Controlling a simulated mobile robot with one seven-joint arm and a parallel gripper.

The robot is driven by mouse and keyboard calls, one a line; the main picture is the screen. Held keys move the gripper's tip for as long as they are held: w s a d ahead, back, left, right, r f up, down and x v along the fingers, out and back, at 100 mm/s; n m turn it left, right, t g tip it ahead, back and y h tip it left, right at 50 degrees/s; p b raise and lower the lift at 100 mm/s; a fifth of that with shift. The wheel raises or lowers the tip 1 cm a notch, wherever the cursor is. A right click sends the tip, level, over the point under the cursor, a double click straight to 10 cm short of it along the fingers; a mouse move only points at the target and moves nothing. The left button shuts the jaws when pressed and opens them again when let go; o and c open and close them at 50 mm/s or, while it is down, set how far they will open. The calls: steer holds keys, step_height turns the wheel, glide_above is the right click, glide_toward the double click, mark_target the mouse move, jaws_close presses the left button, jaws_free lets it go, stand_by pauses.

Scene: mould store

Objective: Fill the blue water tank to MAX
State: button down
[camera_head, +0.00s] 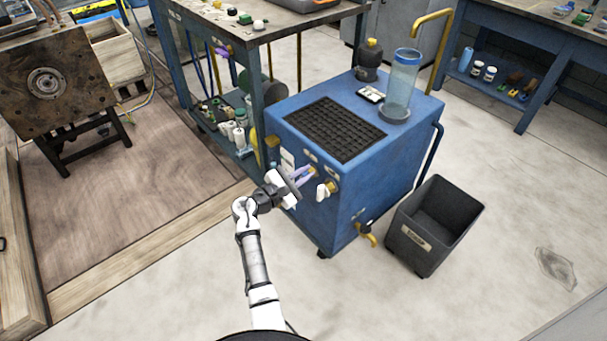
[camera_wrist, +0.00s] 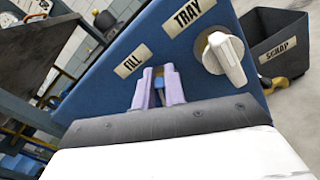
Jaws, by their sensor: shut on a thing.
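The blue tank cabinet (camera_head: 375,195) stands in the middle of the head view. A clear cylinder (camera_head: 398,95) with a blue band near its top stands upright on it; I cannot read a MAX mark or tell the water level. My gripper (camera_head: 303,177) is at the cabinet's front. In the wrist view its pale purple fingers (camera_wrist: 160,76) are shut on the small blue fill handle (camera_wrist: 159,84), just below the FILL label (camera_wrist: 132,61). The fingers hide most of the handle. The white tray handle (camera_wrist: 225,57) sits to the right, under the TRAY label (camera_wrist: 187,14).
A black grid (camera_head: 333,128) and a dark bottle (camera_head: 369,60) are on the cabinet top. A brass spout (camera_head: 430,38) rises behind the cylinder. A brass tap (camera_head: 366,234) projects low beside the dark scrap bin (camera_head: 433,226). Floor in front is clear. A workbench (camera_head: 262,28) stands behind left.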

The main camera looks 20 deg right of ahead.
steer(key=c, duration=1.5)
jaws_free()
steer(key=shift+o, duration=0.2)
steer(key=p+v, duration=0.4)
steer(key=v, duration=1)
steer(key=shift+p, duration=0.35)
steer(key=shift+d, duration=0.1)
